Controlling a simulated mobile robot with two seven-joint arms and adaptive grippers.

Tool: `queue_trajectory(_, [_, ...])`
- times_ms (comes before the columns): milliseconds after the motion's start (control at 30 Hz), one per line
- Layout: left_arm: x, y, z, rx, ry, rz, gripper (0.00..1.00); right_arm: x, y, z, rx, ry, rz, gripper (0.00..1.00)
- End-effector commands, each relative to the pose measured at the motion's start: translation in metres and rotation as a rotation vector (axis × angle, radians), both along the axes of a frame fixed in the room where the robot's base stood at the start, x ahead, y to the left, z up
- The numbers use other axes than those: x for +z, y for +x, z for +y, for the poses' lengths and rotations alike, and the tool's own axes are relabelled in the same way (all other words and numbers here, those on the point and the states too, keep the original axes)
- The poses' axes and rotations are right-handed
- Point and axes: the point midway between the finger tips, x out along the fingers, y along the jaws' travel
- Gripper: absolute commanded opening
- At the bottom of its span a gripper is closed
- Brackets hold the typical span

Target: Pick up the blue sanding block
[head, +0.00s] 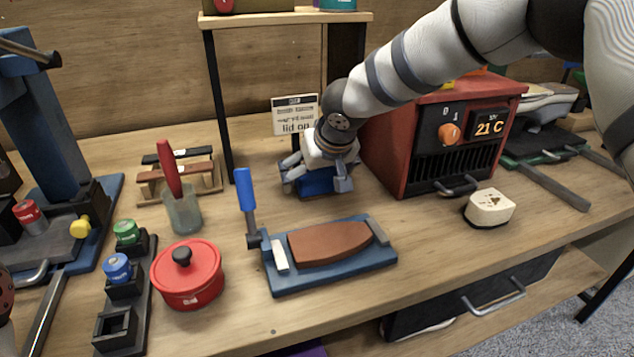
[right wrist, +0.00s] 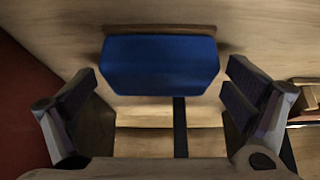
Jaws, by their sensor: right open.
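The blue sanding block (head: 321,183) lies on the workbench behind the blue clamp board, partly hidden by my right gripper in the head view. In the right wrist view the block (right wrist: 160,66) shows its flat blue face, with a thin brown layer along its far edge. My right gripper (head: 318,178) is over the block, pointing down. Its fingers (right wrist: 160,90) are open, one on each side of the block, with a gap on both sides. My left gripper is not in view.
A blue board (head: 335,283) with a brown sole stands in front. The red heater box (head: 400,140) is close on the right, and a shelf leg (head: 218,110) rises on the left. A red pot (head: 188,280) and a white block (head: 490,207) stand nearer the front.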

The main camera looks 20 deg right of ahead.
Motion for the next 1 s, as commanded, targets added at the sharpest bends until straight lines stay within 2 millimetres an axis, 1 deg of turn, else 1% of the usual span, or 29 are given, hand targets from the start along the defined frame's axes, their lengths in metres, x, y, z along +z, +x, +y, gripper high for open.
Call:
queue_trajectory(67, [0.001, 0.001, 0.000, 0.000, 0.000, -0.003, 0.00, 0.003, 0.000, 0.000, 0.000, 0.000, -0.003, 0.97])
queue_trajectory(100, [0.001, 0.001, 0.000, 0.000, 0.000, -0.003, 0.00, 0.003, 0.000, 0.000, 0.000, 0.000, -0.003, 0.88])
queue_trajectory(167, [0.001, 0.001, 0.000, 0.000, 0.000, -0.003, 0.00, 0.002, 0.000, 0.000, 0.000, 0.000, -0.003, 0.74])
queue_trajectory(200, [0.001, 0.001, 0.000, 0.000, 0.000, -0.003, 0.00, 0.002, 0.000, 0.000, 0.000, 0.000, -0.003, 0.65])
queue_trajectory(300, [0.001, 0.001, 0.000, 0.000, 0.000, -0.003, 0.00, 0.002, 0.000, 0.000, 0.000, 0.000, -0.002, 0.43])
queue_trajectory(567, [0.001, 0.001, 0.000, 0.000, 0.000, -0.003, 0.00, 0.003, 0.000, 0.000, 0.000, 0.000, -0.002, 0.43])
queue_trajectory(633, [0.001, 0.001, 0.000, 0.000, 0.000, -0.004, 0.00, 0.009, 0.000, 0.000, -0.002, 0.001, -0.005, 0.43])
queue_trajectory(667, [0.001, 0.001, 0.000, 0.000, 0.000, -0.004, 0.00, 0.015, 0.001, 0.000, -0.001, 0.001, -0.007, 0.43])
queue_trajectory(800, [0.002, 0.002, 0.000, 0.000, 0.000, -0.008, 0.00, 0.052, 0.001, 0.000, -0.002, 0.001, -0.010, 0.43])
queue_trajectory(900, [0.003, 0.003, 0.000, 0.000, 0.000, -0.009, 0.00, 0.077, 0.001, 0.000, -0.003, 0.002, -0.008, 0.43])
queue_trajectory(1000, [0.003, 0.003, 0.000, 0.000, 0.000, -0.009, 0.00, 0.093, 0.000, -0.001, -0.002, -0.001, -0.005, 0.43])
